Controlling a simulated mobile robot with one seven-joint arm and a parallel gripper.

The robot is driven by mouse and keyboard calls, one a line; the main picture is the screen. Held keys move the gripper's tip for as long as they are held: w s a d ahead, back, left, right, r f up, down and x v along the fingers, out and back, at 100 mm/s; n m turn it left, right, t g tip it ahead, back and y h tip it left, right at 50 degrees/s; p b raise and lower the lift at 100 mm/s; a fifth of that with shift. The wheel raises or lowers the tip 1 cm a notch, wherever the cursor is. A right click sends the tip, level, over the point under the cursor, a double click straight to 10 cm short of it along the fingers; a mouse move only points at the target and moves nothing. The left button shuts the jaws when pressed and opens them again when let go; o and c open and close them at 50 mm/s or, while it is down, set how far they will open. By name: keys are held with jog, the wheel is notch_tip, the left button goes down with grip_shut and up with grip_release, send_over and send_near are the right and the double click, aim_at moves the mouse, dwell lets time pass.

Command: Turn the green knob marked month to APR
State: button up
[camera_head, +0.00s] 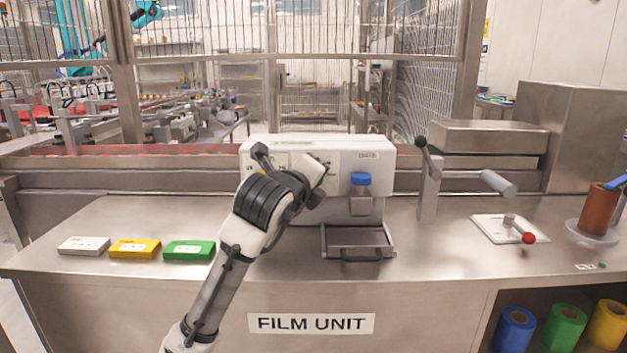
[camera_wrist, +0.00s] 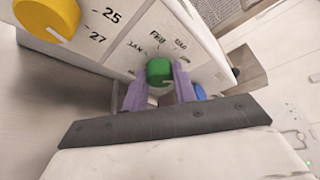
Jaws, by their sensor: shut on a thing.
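The green knob (camera_wrist: 159,70) sits on the white panel, with the month labels JAN, FEB and MAR around its upper side; a fourth label to its lower right is partly covered and I cannot read it. My gripper (camera_wrist: 160,77) is shut on the knob, one purple finger on each side. A pale mark shows low on the knob's face; I cannot tell for certain which month it points to. In the head view my gripper (camera_head: 318,178) is at the front of the white machine (camera_head: 333,151), and my arm hides the green knob.
A yellow knob (camera_wrist: 48,15) with numbers 25 and 27 is beside the green one. A blue-capped part (camera_head: 361,179) is right of my gripper, above a drawer-like tray (camera_head: 358,254). White, yellow and green boxes (camera_head: 189,250) lie left. A lever (camera_head: 430,175) stands right.

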jog(key=o, duration=1)
jog(key=shift+c, duration=0.2)
jog(key=b+v, duration=0.1)
jog(key=v, duration=1.3)
jog(key=shift+w, duration=0.1)
